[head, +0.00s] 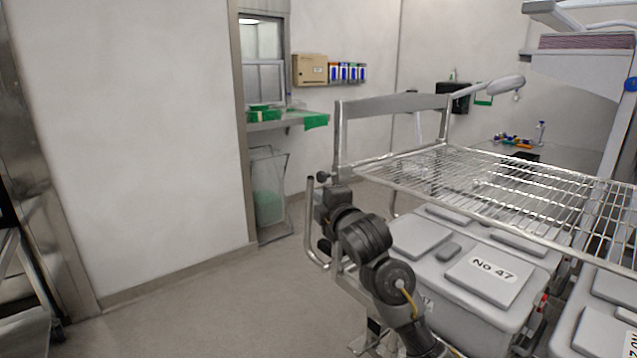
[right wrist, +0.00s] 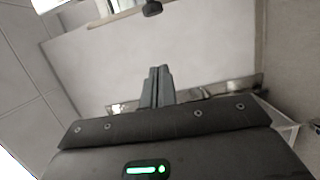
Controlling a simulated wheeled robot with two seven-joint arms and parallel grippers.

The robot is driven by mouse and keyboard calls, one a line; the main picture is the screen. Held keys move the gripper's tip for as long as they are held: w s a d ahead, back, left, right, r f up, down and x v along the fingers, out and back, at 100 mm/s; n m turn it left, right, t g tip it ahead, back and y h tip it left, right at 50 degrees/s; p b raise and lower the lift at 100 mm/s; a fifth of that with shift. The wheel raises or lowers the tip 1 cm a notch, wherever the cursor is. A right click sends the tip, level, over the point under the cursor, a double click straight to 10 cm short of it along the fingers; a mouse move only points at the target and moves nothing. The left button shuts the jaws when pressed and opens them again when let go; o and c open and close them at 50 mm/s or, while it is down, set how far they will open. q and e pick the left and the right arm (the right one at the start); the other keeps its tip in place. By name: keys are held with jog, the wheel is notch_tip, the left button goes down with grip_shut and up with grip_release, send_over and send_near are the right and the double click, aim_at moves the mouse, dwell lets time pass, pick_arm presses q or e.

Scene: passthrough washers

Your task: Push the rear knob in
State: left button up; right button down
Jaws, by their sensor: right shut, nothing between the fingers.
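A small dark round knob (head: 322,177) sits at the left end of the metal rack frame in the head view. In the right wrist view a dark knob (right wrist: 152,8) shows near the top edge, beyond and apart from my fingertips; I take it to be the same one. My right gripper (right wrist: 158,70) is shut and empty, its two grey fingers together and pointing toward the top of the picture. In the head view my right arm reaches up from the bottom, and its end (head: 331,203) is just below the knob; the fingers are hard to make out there. My left gripper is not in view.
The wire shelf (head: 500,190) extends right from the knob's frame. Grey lidded bins (head: 485,280) stand under it, close beside my right arm. A curved metal rail (head: 310,225) is left of the arm. The floor (head: 200,310) to the left is clear.

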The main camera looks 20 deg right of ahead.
jog(key=p, duration=0.3)
send_near(319, 182)
jog(key=w+a+r, duration=0.2)
jog(key=w+a, duration=0.4)
jog(key=d, duration=0.1)
jog(key=d+p, duration=0.2)
jog(key=d, duration=0.1)
jog(key=shift+w+f, duration=0.3)
jog(key=shift+a, duration=0.1)
